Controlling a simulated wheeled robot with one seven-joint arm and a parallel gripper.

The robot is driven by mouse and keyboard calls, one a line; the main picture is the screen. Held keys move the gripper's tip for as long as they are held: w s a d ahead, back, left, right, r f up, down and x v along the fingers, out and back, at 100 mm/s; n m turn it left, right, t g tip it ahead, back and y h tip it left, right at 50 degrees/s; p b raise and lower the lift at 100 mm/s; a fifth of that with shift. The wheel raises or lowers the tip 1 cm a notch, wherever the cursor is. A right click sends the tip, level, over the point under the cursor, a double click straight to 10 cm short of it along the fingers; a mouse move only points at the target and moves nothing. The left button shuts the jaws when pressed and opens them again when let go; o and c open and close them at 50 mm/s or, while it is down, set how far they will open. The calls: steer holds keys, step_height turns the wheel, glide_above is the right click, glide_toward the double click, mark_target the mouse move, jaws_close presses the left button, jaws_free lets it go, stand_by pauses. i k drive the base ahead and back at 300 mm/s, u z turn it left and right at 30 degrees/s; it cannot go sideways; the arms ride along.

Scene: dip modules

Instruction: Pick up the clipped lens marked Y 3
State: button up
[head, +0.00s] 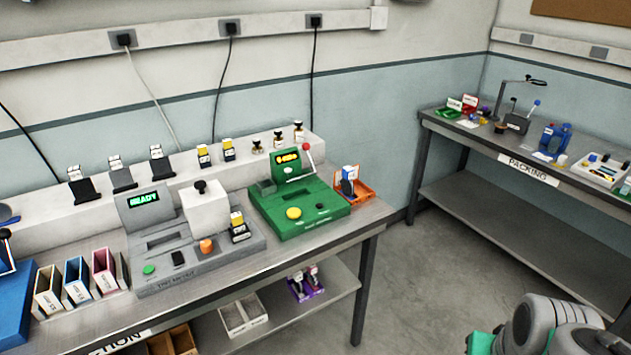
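Several small black pieces with yellow and white tops could be clipped lenses, but their marks are too small to read, so I cannot tell which is Y 3. Two stand on the raised white ledge, a left one (204,156) and a right one (228,150). Another yellow-topped piece (238,228) stands at the right side of the grey machine (200,255), whose display reads READY. Grey and green parts of my arm show at the bottom right, well away from these pieces. My gripper's fingertips are not in view.
A green machine (300,207) with a red-knobbed lever and an orange tray (362,190) stand on the workbench's right. Colored upright holders (75,283) stand at left. White-topped black pieces (122,177) line the ledge. A packing table (520,165) is at right, with open floor between.

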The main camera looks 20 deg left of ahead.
mark_target(348, 172)
steer(key=u, duration=0.75)
steer(key=i, duration=0.7)
steer(key=u, duration=1.05)
steer(key=i, duration=0.55)
steer(key=z, duration=0.05)
